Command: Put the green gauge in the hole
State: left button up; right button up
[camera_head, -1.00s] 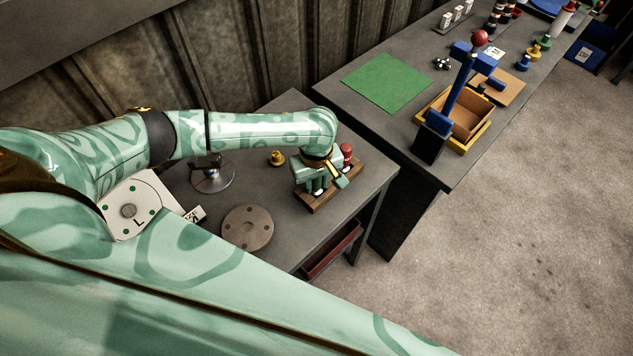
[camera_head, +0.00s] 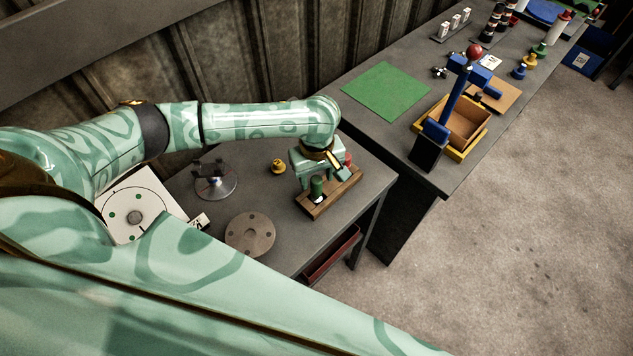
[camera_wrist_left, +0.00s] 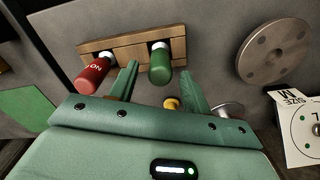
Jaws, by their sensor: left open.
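The green gauge (camera_head: 317,186) stands in a wooden block (camera_head: 322,208) on the near table. It also shows in the left wrist view (camera_wrist_left: 160,64), with a white collar at the block. A red gauge (camera_wrist_left: 92,76) with white lettering stands in the same block (camera_wrist_left: 123,46); in the head view it is mostly hidden behind my gripper. My left gripper (camera_head: 311,182) is open at the block. In the wrist view its fingers (camera_wrist_left: 160,72) are spread, with the green gauge showing between their tips, no grip visible. A grey disc (camera_head: 250,236) with several holes lies left of the block.
A yellow knobbed piece (camera_head: 278,167) and a round-based stand (camera_head: 215,183) are behind the disc. A white dial board (camera_head: 137,208) is at left. The right table carries a green mat (camera_head: 386,91) and a yellow-rimmed tray (camera_head: 455,148). Bare tabletop surrounds the disc.

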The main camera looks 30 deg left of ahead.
pick_arm(q)
notch_tip(320, 180, up, 6)
jog(key=shift+r+p, duration=0.1)
jog(key=shift+p, duration=0.7)
